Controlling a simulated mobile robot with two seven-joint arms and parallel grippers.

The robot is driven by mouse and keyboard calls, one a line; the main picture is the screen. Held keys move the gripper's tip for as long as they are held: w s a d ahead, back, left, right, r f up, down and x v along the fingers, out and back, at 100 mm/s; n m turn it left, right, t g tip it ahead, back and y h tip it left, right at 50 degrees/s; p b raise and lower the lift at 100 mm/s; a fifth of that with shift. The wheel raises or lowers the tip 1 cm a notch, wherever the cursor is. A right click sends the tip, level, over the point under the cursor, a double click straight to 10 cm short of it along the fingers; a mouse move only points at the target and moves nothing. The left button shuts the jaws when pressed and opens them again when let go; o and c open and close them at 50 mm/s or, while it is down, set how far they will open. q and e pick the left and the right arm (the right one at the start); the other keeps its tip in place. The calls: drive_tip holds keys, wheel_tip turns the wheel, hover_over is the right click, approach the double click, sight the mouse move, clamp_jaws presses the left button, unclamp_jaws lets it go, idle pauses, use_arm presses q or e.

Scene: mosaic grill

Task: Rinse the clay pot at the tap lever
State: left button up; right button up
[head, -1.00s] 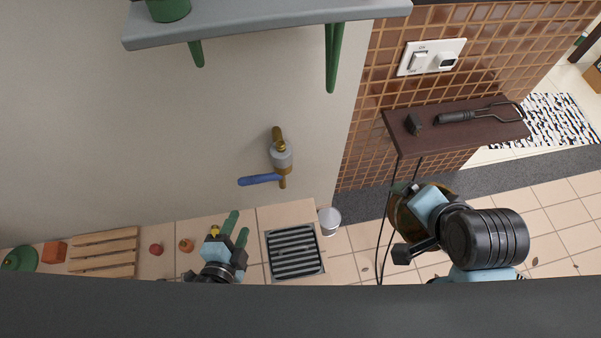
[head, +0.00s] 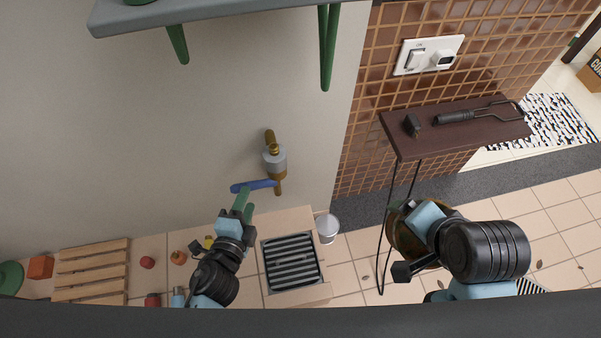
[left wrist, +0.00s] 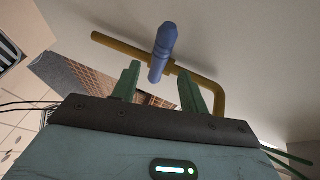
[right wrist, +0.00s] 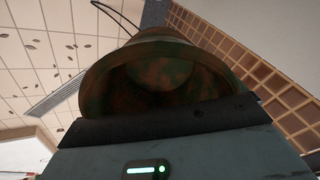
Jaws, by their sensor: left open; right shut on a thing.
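The brass tap (head: 274,160) sticks out of the pale wall, with its blue tap lever (head: 253,186) pointing left. My left gripper (head: 242,204) is just below the lever in the head view. In the left wrist view its green fingers (left wrist: 161,88) are apart, with the blue lever (left wrist: 163,50) above and between their tips; I cannot tell if they touch. My right gripper holds the brown-green clay pot (head: 398,232) at the right, largely hidden behind my arm. In the right wrist view the pot's open mouth (right wrist: 160,85) faces the camera; the fingers are hidden.
A drain grate (head: 291,262) lies in the counter under the tap, with a white bucket (head: 327,228) right of it. A dark shelf (head: 455,128) holds tongs and hangs near the pot. A wooden rack (head: 92,270) is at left; a grey shelf (head: 230,12) is above.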

use_arm(q)
drive_tip(key=b+x, duration=0.1)
drive_tip(key=x, duration=0.7)
drive_tip(key=shift+w, duration=0.15)
use_arm(e)
drive_tip(key=shift+s+f, duration=0.1)
drive_tip(key=shift+f, duration=0.75)
use_arm(q)
clamp_jaws()
